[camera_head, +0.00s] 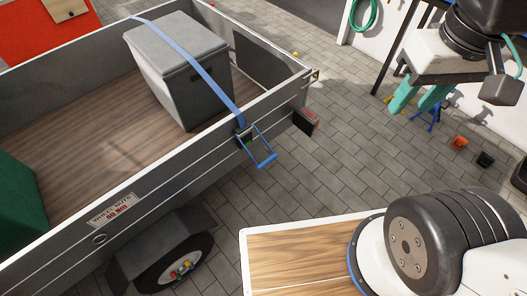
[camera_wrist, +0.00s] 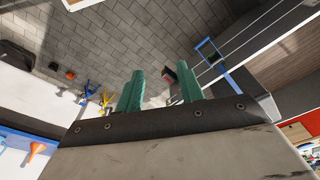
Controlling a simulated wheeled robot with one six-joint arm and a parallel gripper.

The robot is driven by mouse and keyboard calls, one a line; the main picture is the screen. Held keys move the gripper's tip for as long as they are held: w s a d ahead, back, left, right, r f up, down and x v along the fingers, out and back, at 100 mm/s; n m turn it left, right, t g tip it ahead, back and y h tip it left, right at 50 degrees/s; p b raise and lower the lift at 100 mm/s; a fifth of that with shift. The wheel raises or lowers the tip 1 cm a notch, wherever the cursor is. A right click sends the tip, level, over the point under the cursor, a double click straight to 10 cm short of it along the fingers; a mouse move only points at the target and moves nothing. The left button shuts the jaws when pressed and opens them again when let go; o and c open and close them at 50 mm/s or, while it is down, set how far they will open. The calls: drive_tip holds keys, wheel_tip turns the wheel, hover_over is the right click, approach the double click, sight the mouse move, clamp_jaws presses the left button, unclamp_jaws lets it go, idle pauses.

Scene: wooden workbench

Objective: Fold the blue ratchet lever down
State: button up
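The blue ratchet lever (camera_head: 268,160) is an open U-shaped frame at the end of a blue strap (camera_head: 190,57). It sticks out from the dark ratchet body (camera_head: 243,134) on the trailer's side wall; its exact angle is hard to tell. The lever also shows in the wrist view (camera_wrist: 208,52), right of my fingers. My gripper (camera_head: 413,103) has two green fingers, apart and empty. It hangs over the paving, well to the right of the lever and not touching it. The fingers show in the wrist view (camera_wrist: 160,70) with a clear gap between them.
The trailer (camera_head: 70,222) holds a grey box (camera_head: 185,75) under the strap and a green object (camera_head: 18,205). A red tail light (camera_head: 306,120) juts out right of the lever. Paving between trailer and gripper is clear.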

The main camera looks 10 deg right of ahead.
drive_tip(key=shift+c, duration=0.4)
drive_tip(key=c, duration=0.5)
drive_tip(key=shift+w+a+f+g, duration=0.1)
drive_tip(key=shift+a+f+g, duration=0.15)
drive_tip(key=shift+f+g, duration=0.05)
clamp_jaws()
drive_tip(key=n+g, duration=0.2)
drive_tip(key=n, duration=0.5)
hover_over(267, 160)
drive_tip(key=w, duration=0.1)
wheel_tip(267, 160, down, 32)
drive_tip(key=f, duration=0.1)
drive_tip(key=shift+h, duration=0.3)
drive_tip(key=f, duration=0.8)
drive_tip(key=s+f, duration=0.1)
drive_tip(key=f, duration=0.4)
drive_tip(key=shift+a, duration=0.1)
